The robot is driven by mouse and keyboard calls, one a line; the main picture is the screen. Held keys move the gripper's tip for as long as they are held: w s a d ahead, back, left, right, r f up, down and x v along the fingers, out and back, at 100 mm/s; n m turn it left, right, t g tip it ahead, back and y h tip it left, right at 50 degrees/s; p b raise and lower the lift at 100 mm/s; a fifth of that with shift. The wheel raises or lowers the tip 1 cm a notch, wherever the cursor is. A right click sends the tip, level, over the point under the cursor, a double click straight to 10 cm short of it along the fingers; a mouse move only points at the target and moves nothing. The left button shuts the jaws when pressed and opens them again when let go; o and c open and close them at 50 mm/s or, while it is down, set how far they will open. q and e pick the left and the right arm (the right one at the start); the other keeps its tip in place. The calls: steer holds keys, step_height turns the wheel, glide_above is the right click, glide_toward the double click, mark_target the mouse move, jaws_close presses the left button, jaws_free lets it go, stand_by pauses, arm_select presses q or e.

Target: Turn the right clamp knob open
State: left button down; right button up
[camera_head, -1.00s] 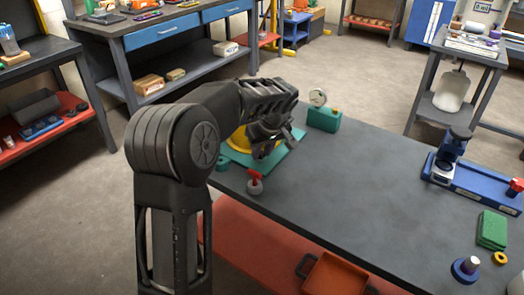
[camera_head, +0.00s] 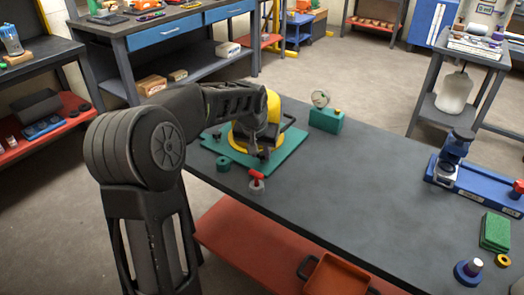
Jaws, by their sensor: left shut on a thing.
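A yellow motor (camera_head: 238,137) stands on a green base plate (camera_head: 285,149) at the table's far left corner. My left arm comes in from the left and partly covers the motor. My left gripper (camera_head: 262,148) points down at the plate's front right part and is shut on a small dark knob (camera_head: 263,155), the right clamp knob; the fingers hide most of it. Another small dark knob (camera_head: 217,135) shows at the plate's left side. My right gripper is out of view.
A red-handled item (camera_head: 257,180) and a green ring (camera_head: 223,163) stand close in front of the plate. A green block with a gauge (camera_head: 325,120) stands to the right. A blue fixture (camera_head: 475,185) sits at the far right. The middle tabletop (camera_head: 370,190) is clear.

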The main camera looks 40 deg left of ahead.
arm_select(q)
steer(key=m+h, duration=0.1)
steer(key=m, duration=0.3)
steer(key=shift+a+m+h, duration=0.3)
steer(key=shift+a+h, duration=0.1)
steer(key=m, duration=0.1)
steer(key=m+h, duration=0.1)
steer(key=m, duration=0.1)
steer(key=m+h, duration=0.1)
steer(key=m, duration=0.1)
steer(key=shift+a, duration=0.25)
steer(key=c, duration=1.2)
jaws_free()
steer(key=shift+o, duration=0.2)
steer(key=v, duration=0.7)
steer(key=shift+r, duration=0.4)
